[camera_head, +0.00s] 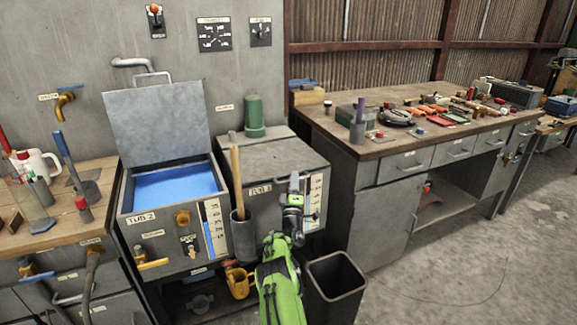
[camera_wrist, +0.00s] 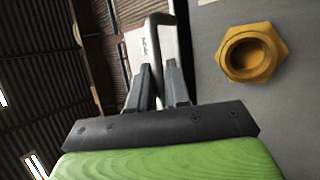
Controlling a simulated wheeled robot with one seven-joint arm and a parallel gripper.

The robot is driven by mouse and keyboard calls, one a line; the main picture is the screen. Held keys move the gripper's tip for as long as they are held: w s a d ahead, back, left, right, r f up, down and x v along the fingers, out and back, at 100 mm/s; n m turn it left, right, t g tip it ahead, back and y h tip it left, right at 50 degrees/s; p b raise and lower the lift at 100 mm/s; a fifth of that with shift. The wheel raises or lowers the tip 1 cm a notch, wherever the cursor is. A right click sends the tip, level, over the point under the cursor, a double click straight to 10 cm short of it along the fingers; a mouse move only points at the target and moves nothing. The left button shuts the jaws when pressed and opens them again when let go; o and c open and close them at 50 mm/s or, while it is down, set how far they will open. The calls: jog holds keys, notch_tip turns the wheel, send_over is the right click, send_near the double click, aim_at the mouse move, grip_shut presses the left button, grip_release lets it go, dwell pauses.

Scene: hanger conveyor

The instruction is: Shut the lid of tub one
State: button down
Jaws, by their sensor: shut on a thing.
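Tub one (camera_head: 262,205) is a grey box with a label and a white scale on its front. Its grey lid (camera_head: 285,157) lies down over its top; whether a small gap remains under its front edge, I cannot tell. My gripper (camera_head: 293,184) is at the tub's upper front, beside the scale. The handle's attachment is unclear. A yellow hexagonal fitting (camera_wrist: 250,52) shows on the grey face to the right. My arm hides part of the tub's front.
Tub two (camera_head: 170,225), on the left, has blue liquid inside and its lid (camera_head: 157,122) raised. A green cylinder (camera_head: 253,112) stands behind tub one's lid. A wooden-handled tool (camera_head: 236,168) stands in a holder between the tubs. A dark bin (camera_head: 336,278) stands right of my arm.

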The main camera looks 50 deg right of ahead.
jog(key=shift+f, duration=0.75)
jog(key=c, duration=1.2)
grip_release()
jog(key=shift+w+d+f, duration=0.1)
jog(key=shift+w+f, duration=0.05)
jog(key=shift+w, duration=0.05)
jog(key=shift+o, duration=0.2)
jog(key=shift+s, duration=0.1)
jog(key=p+v, duration=0.9)
jog(key=v, duration=0.6)
jog(key=shift+s+a, duration=0.2)
jog(key=shift+a, duration=0.1)
